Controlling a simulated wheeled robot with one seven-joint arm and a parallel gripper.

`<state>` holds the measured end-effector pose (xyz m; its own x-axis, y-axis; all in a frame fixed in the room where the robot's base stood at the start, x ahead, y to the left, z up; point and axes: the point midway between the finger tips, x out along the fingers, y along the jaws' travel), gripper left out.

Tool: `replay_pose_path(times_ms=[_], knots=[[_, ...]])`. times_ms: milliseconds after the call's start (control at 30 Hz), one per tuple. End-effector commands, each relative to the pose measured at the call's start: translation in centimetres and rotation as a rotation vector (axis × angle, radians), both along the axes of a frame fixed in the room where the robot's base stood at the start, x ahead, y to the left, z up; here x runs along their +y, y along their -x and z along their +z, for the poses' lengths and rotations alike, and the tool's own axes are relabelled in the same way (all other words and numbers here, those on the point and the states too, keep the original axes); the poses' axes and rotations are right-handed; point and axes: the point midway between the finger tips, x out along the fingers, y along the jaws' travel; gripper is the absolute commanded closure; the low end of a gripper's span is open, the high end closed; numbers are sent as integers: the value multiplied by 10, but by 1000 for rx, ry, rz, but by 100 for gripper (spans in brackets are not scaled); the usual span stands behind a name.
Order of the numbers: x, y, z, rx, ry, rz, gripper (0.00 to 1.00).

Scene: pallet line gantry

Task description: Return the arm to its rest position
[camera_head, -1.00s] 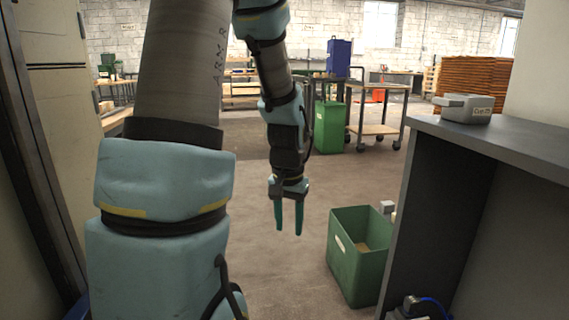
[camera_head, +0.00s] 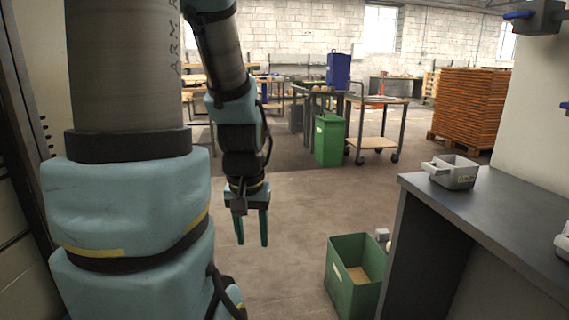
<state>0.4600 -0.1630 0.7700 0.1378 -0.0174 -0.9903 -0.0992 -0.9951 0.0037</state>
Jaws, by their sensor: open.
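My gripper (camera_head: 252,228) hangs from my arm left of the picture's middle, with its two teal fingers pointing down. The fingers are apart with nothing between them. It is in the air over bare floor, to the left of an open green bin and apart from it. My upper arm fills much of the left side and hides what is behind it.
The green bin (camera_head: 340,290) stands on the floor beside a dark-topped bench (camera_head: 500,210), which carries a grey container (camera_head: 452,172). A wheeled cart (camera_head: 375,142), a taller green bin (camera_head: 328,140) and stacked orange pallets (camera_head: 468,105) stand farther back. The middle floor is clear.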

Motion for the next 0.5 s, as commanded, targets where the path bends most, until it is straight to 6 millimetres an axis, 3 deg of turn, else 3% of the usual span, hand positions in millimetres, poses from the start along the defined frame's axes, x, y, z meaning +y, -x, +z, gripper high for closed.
replay_pose_path(times_ms=[33,100,300,500], knots=[[0,0,34,0,0,0,53],[0,0,55,0,0,0,53],[0,0,116,0,0,-1,53],[0,0,157,1,0,-1,53]])
